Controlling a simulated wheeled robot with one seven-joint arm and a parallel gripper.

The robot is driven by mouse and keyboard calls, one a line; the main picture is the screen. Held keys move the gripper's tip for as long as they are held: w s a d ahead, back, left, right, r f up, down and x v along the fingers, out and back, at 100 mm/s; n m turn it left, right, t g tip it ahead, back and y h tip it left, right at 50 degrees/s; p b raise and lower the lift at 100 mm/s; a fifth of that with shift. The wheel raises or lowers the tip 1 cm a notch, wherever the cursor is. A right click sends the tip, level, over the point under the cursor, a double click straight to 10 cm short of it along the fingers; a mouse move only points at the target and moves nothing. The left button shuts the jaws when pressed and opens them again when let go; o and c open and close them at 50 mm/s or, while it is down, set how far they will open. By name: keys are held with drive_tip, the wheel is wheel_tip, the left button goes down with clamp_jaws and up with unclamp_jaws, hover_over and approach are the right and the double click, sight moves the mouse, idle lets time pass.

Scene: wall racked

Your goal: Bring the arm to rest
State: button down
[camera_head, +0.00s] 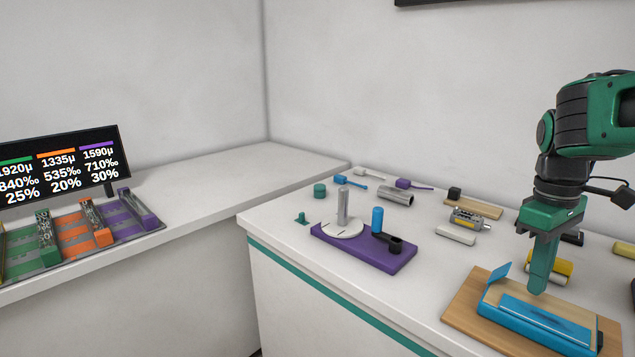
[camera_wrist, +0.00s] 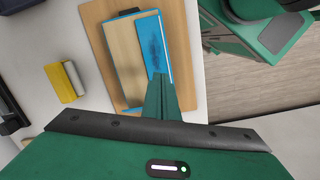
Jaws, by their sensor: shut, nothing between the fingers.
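My arm is green and black and comes in from the right in the head view. My gripper (camera_head: 538,291) points down with its fingers together and nothing between them. It is over a blue tray-like case (camera_head: 530,324) on a wooden board (camera_head: 466,312); I cannot tell the exact gap. In the wrist view my gripper (camera_wrist: 160,82) shows as one closed green shape. Its tip is over the blue case's edge (camera_wrist: 153,45), with the wooden board (camera_wrist: 95,45) around it.
A purple base (camera_head: 385,262) with a grey post and blue cylinder stands left of the gripper. A yellow block (camera_head: 555,268) is behind the case. Several small parts lie towards the wall. A display (camera_head: 60,165) stands on the left counter. The table's front left is clear.

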drive_tip(key=s+f+m, duration=0.1)
drive_tip(key=s+m, duration=0.1)
drive_tip(key=s+d+f+m, duration=0.1)
drive_tip(key=s+m, duration=0.1)
drive_tip(key=s, duration=0.1)
drive_tip(key=s+f+m, duration=0.2)
drive_tip(key=s, duration=0.1)
drive_tip(key=shift+s+d, duration=0.15)
drive_tip(key=shift+s, duration=0.1)
drive_tip(key=s+f+m, duration=0.1)
drive_tip(key=s, duration=0.1)
drive_tip(key=s+f+m, duration=0.2)
drive_tip(key=s+a+f+m+y, duration=0.1)
drive_tip(key=s+m, duration=0.1)
drive_tip(key=shift+s+f+t, duration=0.15)
drive_tip(key=shift+s+t, duration=0.1)
drive_tip(key=shift+t, duration=0.15)
drive_tip(key=shift+w+d+f, duration=0.1)
drive_tip(key=shift+w+f, duration=0.25)
drive_tip(key=shift+w, duration=0.4)
drive_tip(key=shift+s+r, duration=0.1)
drive_tip(key=shift+s, duration=0.05)
idle(1.7)
